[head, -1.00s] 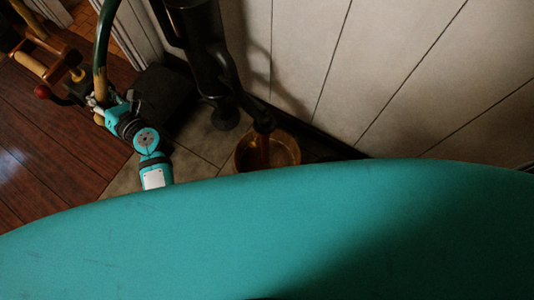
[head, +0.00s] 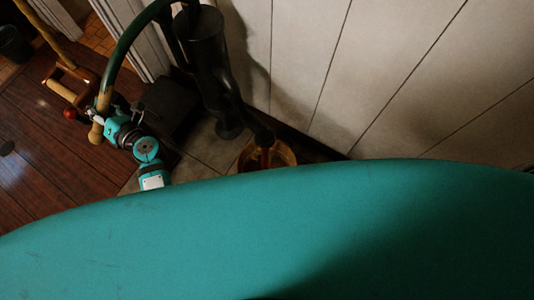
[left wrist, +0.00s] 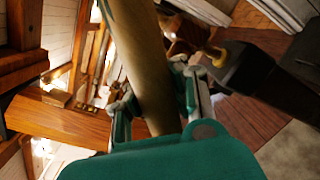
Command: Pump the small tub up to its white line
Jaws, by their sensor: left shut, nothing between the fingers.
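A black pump (head: 205,60) stands against the panelled wall. Its long curved handle, green above and tan at the grip, arcs down to the left (head: 118,52) and shows in the left wrist view (left wrist: 143,70). A brass-coloured tub (head: 288,154) stands on the floor under the spout, its front partly hidden by my body. Its white line and water level cannot be made out. My left gripper (head: 104,114) is at the handle's lower grip. My right gripper is out of view.
A wooden frame with a roller (head: 60,91) and a red knob (head: 70,114) stand just left of the handle. A dark block (head: 165,100) sits beside the pump. The wall (head: 400,70) rises close behind the tub. Plank floor (head: 40,165) is open at left.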

